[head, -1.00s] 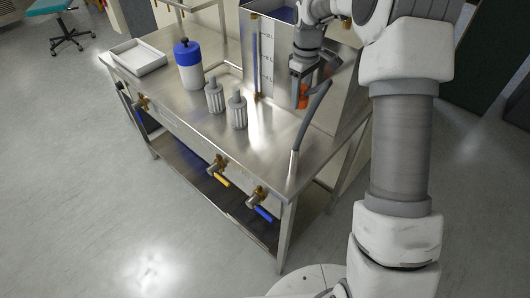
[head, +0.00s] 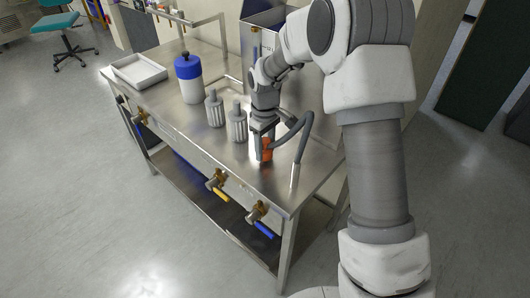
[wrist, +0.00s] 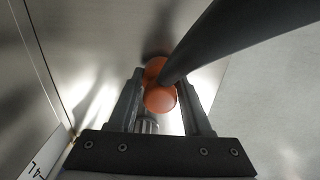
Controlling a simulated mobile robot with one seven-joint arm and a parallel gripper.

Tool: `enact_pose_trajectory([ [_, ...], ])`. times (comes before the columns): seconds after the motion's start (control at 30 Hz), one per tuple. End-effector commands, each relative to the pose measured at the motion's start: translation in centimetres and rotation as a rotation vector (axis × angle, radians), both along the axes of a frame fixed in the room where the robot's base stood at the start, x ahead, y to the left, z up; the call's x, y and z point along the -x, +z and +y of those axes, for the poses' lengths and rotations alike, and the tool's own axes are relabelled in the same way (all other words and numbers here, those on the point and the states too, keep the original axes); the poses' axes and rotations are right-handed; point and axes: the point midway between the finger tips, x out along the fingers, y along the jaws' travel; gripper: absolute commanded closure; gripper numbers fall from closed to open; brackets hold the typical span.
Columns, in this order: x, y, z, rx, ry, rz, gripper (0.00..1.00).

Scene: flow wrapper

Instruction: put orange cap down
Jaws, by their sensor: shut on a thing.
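My gripper (head: 262,154) is shut on the orange cap (head: 267,149), low over the front right part of the steel bench (head: 225,171). In the wrist view the orange cap (wrist: 160,99) sits between the two fingers of my gripper (wrist: 160,78). A dark grey hose crosses in front of the cap there and hides part of it. I cannot tell whether the cap's underside touches the bench top.
Two ribbed grey cylinders (head: 237,124) stand just left of my gripper. The grey hose (head: 308,124) arches close on its right. A blue-topped white bottle (head: 190,80) and a white tray (head: 139,72) are farther left. Bare bench lies in front.

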Motion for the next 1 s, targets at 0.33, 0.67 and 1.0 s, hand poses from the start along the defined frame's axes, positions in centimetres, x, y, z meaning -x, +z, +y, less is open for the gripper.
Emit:
enact_pose_trajectory([
  [0.33, -0.05, -1.35, 0.01, 0.0, 0.0, -0.001, 1.0],
  [0.67, -0.04, -1.64, -0.01, 0.0, 0.0, -0.001, 0.21],
  [1.0, -0.06, -1.02, -0.01, -0.001, 0.0, -0.002, 0.21],
])
